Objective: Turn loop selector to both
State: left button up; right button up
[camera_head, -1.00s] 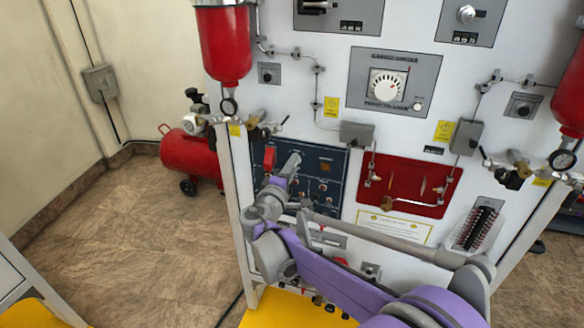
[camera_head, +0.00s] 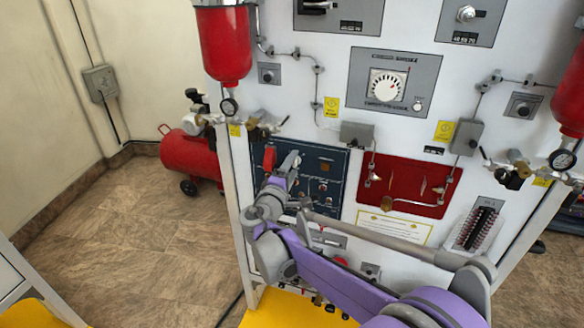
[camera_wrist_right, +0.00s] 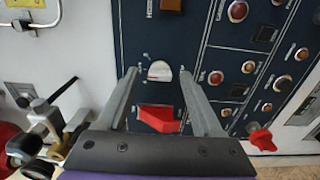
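My right gripper (camera_wrist_right: 158,74) is open in the right wrist view. Its two fingers stand apart on either side of a pale half-round knob (camera_wrist_right: 159,71) on a dark blue panel (camera_wrist_right: 165,30). A gap shows between the knob and each fingertip. A red lever (camera_wrist_right: 160,117) lies below the knob in that view, also between the fingers. The labels are too small to read, so I cannot tell for sure which part is the loop selector. In the head view my right gripper (camera_head: 289,168) is at the upper left of the blue panel (camera_head: 332,160). My left gripper is out of view.
Several lamps and switches (camera_wrist_right: 237,12) crowd the panel beside the right finger. Another red knob (camera_wrist_right: 262,138) is at lower right. Brass fittings (camera_wrist_right: 45,125) are at lower left. In the head view, a red panel (camera_head: 405,180) with tubing is to the right; open floor is left.

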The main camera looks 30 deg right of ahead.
jog(key=v, duration=1)
jog(key=shift+s+a+b, duration=0.25)
jog(key=shift+s+b, duration=0.1)
jog(key=shift+b, duration=0.1)
jog(key=s+f+m+g+y, duration=0.4)
jog(key=s+f+g+y, duration=0.15)
jog(key=s+f, duration=0.7)
jog(key=s+a+f+m+y, duration=0.4)
jog(key=s+a+f+y, duration=0.4)
jog(key=s, duration=0.3)
jog(key=shift+s+a+g, duration=0.35)
jog(key=shift+a, duration=0.5)
jog(key=shift+f, duration=0.15)
